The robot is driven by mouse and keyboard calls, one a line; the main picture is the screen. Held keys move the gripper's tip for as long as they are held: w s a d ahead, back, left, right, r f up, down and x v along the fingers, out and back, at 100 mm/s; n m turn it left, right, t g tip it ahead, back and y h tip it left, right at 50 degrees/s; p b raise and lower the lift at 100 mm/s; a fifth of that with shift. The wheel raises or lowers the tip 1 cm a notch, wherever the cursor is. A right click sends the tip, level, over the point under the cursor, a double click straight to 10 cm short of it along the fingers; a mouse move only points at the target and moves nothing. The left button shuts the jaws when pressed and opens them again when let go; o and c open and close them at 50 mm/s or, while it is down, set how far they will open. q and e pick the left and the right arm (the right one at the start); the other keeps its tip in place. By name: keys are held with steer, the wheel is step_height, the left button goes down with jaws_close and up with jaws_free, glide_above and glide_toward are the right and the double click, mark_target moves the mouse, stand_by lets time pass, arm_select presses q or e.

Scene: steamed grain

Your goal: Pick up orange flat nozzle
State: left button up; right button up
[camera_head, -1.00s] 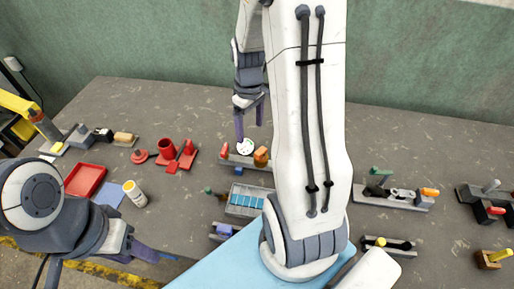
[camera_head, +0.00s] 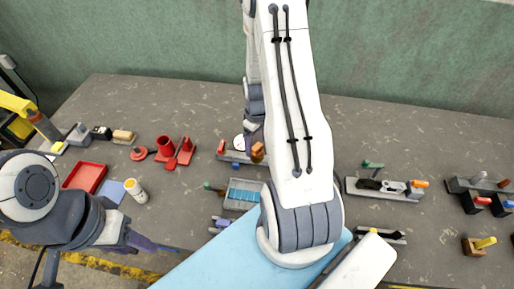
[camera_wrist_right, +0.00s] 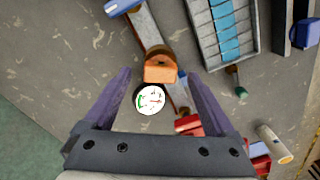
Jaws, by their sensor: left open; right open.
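The orange flat nozzle (camera_head: 258,152) sits at the right end of a small grey fixture in the head view. Contact cannot be told. In the head view my right gripper (camera_head: 250,133) is partly hidden by my arm. My left gripper (camera_head: 160,246) is open and empty at the table's front left.
A grey tray with blue cells (camera_head: 243,194) lies in front of the fixture. Red parts (camera_head: 173,152), a red tray (camera_head: 85,177) and a white bottle (camera_head: 135,191) are to the left. More fixtures (camera_head: 385,188) stand to the right. The table's back strip is clear.

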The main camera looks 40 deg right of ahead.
steer(key=shift+f, duration=0.45)
jaws_close()
steer(key=shift+r, duration=0.1)
steer(key=shift+r+b, duration=0.3)
steer(key=shift+r, duration=0.25)
steer(key=r, duration=0.1)
steer(key=r+b, duration=0.1)
steer(key=r, duration=0.1)
steer(key=shift+s+d+r, duration=0.1)
steer(key=shift+s+d, duration=0.2)
steer(key=shift+s, duration=0.1)
steer(key=s+d+r+b, duration=0.3)
steer(key=s+r, duration=0.3)
steer(key=s, duration=0.3)
steer(key=shift+s+d+r, duration=0.3)
steer(key=shift+d, duration=0.6)
